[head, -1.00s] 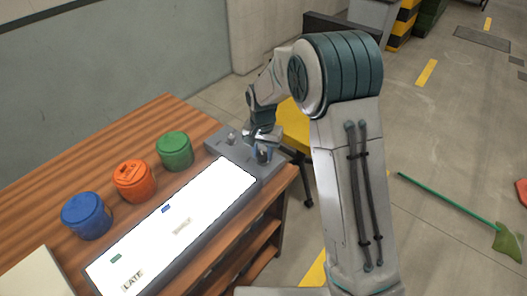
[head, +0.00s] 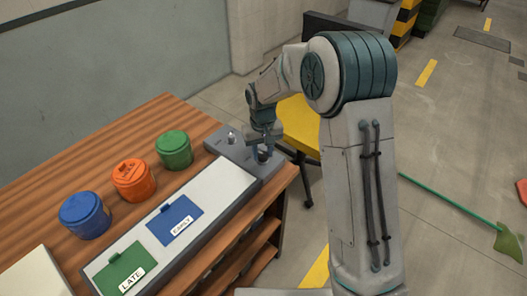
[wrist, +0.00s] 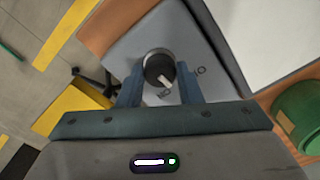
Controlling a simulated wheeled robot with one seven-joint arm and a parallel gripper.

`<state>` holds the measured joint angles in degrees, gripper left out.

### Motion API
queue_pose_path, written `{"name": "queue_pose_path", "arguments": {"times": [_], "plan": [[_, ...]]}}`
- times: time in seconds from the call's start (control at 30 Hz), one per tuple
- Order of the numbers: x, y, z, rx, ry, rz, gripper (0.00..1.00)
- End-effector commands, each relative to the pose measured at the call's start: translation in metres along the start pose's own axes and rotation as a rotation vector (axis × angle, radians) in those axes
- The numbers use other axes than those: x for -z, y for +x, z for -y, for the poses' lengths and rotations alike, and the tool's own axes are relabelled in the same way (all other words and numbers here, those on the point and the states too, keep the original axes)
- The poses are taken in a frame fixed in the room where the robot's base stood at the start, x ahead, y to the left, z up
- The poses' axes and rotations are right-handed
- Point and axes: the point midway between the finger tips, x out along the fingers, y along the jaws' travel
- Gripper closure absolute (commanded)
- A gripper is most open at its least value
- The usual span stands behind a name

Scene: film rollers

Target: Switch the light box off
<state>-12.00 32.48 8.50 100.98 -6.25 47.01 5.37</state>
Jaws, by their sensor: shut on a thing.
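The light box panel (head: 205,185) lies on the wooden table and looks dull and unlit in the head view. A blue card (head: 175,222) labelled EARLY and a green card (head: 120,268) labelled LATE show clearly on it. Its grey control end (head: 238,150) is at the far right, with a dark round knob (wrist: 158,68) bearing a pale pointer. My gripper (head: 262,148) is over this end, its fingers (wrist: 160,82) on both sides of the knob and shut on it. A mark like "O" shows beside the knob in the wrist view.
Blue (head: 86,215), orange (head: 134,181) and green (head: 174,150) lidded jars stand in a row behind the light box. A second small control (head: 231,137) sits on the same grey end. A yellow chair (head: 298,122) is beyond the table.

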Motion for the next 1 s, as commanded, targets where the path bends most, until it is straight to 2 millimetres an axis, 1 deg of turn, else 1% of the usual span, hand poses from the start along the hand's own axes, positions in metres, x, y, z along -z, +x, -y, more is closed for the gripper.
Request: {"name": "queue_pose_path", "arguments": {"times": [0.2,0.5,0.73,1.0], "plan": [[0.0001,-0.0006,0.0003,0.001,-0.187,0.0,0.91],[0.0002,-0.001,0.0009,0.0,-0.372,-0.001,0.91],[0.0002,-0.001,0.0016,0.001,-0.441,-0.001,0.91],[0.0004,-0.001,0.0024,0.001,-0.462,-0.002,0.91]]}}
